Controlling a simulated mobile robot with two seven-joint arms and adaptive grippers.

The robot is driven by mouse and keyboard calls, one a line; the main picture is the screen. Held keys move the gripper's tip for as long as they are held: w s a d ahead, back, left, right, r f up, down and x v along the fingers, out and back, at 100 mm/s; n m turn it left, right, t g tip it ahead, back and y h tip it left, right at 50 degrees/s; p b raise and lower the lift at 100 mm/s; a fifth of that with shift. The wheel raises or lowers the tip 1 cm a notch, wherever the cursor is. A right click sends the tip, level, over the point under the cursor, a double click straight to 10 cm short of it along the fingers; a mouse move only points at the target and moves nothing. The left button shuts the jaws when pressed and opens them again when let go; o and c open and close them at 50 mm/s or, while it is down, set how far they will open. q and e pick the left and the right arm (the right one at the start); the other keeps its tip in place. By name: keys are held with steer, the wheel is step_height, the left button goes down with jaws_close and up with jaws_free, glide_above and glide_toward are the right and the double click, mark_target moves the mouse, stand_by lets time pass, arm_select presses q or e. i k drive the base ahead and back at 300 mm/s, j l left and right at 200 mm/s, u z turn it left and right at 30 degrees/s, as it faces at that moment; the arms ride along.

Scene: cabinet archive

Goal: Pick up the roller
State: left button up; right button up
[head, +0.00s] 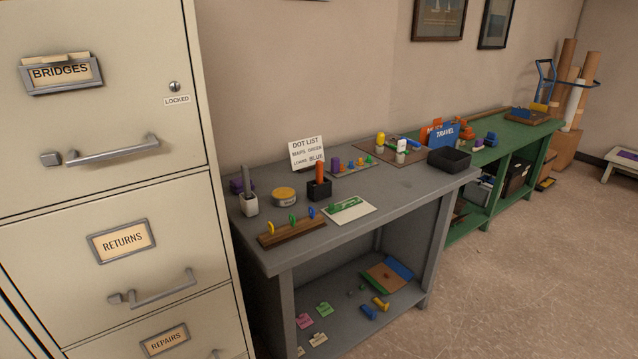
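I cannot clearly make out the roller. A small blue-and-white item (411,143) lies on a brown mat (372,150) at the back right of the grey table; it may be the roller, but it is too small to tell. A white item with a green top (401,148) stands beside it, and a yellow item (381,139) stands to its left. Neither of my grippers is in view.
A beige cabinet (118,210) with drawer handles fills the left. The grey table (390,195) holds a sign (307,152), a tin (285,196), a wooden rack (292,232) and a black tray (449,159). A green bench (535,135) stands beyond. The floor (530,270) at right is clear.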

mark_target(319, 165)
steer(key=u, duration=1.6)
steer(key=z, duration=1.65)
steer(key=i+l+u, duration=0.1)
steer(key=u, duration=0.3)
steer(key=l+u, duration=0.55)
steer(key=u, duration=0.3)
steer(key=l+u, duration=0.35)
steer(key=l, duration=0.65)
